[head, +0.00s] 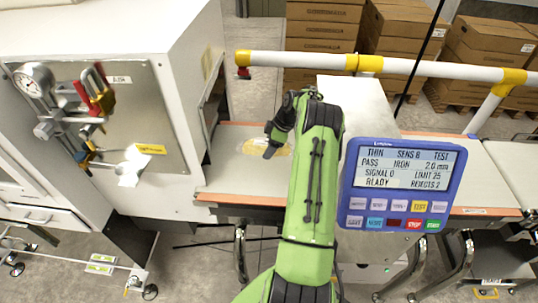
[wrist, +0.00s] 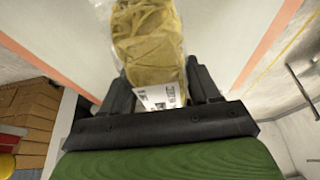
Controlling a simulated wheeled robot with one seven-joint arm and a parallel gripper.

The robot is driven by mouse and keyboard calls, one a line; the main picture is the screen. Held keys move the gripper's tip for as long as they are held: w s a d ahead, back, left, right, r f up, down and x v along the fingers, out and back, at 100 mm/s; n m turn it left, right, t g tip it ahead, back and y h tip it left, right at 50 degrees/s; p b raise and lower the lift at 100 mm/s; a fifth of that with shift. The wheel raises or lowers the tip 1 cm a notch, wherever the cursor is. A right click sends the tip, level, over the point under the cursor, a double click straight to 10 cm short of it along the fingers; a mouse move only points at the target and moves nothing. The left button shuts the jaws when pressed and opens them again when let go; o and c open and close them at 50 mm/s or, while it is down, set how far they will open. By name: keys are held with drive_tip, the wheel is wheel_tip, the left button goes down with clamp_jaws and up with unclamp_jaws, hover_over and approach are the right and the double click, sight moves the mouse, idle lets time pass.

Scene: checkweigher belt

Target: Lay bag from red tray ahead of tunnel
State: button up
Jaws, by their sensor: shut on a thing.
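The bag (wrist: 148,45) is clear plastic with yellowish-brown contents and a white printed label (wrist: 160,97) at its near end. My gripper (wrist: 162,88) is shut on that near end, with one dark finger on each side. In the head view the bag (head: 281,148) shows partly behind my gripper (head: 270,145), over the pale belt (head: 232,180) left of the display. I cannot tell whether it touches the belt. A pale housing (head: 357,92) stands behind my arm; its opening is hidden. No red tray is in view.
A blue display panel (head: 403,185) stands just right of my arm. A white cabinet (head: 130,60) with a gauge and clamps borders the belt's left end. A white and yellow rail (head: 400,66) runs behind the belt. Cardboard boxes (head: 400,35) are stacked beyond.

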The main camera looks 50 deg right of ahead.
wheel_tip(320, 180, down, 4)
drive_tip(key=shift+f, duration=0.15)
drive_tip(key=o, duration=1.4)
drive_tip(key=shift+c, duration=0.2)
